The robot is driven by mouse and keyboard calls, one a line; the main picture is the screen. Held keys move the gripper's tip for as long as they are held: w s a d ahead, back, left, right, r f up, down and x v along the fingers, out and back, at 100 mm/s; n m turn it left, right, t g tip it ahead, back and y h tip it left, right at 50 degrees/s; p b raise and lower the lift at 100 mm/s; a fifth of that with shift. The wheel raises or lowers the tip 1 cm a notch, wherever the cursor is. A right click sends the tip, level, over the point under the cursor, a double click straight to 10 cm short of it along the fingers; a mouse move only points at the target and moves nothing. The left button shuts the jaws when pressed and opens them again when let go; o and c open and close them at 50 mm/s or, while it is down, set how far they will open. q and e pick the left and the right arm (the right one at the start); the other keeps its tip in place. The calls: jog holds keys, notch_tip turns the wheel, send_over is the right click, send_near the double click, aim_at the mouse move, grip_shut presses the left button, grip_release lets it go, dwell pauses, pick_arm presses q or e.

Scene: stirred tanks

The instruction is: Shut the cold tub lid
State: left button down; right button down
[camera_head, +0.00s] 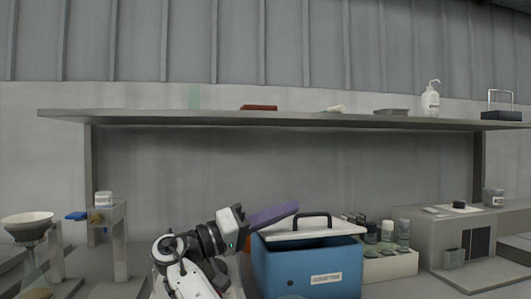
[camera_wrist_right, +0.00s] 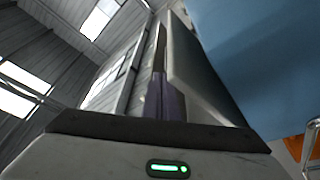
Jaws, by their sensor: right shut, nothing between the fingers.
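The cold tub (camera_head: 305,270) is a blue box with a pale label on its front, at lower centre in the head view. Its blue wall also fills the upper right of the right wrist view (camera_wrist_right: 265,60). The white lid (camera_head: 290,233) with a black arched handle (camera_head: 312,219) lies over the tub top, seemingly a little tilted; its exact gap is unclear. My right gripper (camera_head: 292,208) has its purple fingers shut and empty, just above and left of the lid; contact cannot be told. The fingers show edge-on in the wrist view (camera_wrist_right: 168,100). My left gripper is out of view.
A white box of dark-capped bottles (camera_head: 390,265) stands just right of the tub. A long shelf (camera_head: 280,119) spans above. A grey cabinet (camera_head: 460,235) stands at right, a white bowl on a stand (camera_head: 28,222) at far left.

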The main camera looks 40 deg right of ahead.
jog(key=shift+f, duration=0.1)
dwell(0.4)
jog(key=shift+r+p, duration=0.3)
jog(key=shift+r, duration=0.25)
jog(key=r+p, duration=0.2)
jog(key=r, duration=0.1)
jog(key=shift+s+a+r, duration=0.1)
jog(key=shift+s+r, duration=0.1)
jog(key=w+a+f, duration=0.3)
jog(key=w+a, duration=0.1)
jog(key=a, duration=0.4)
jog(key=shift+a+f, duration=0.15)
jog(key=shift+f, duration=0.2)
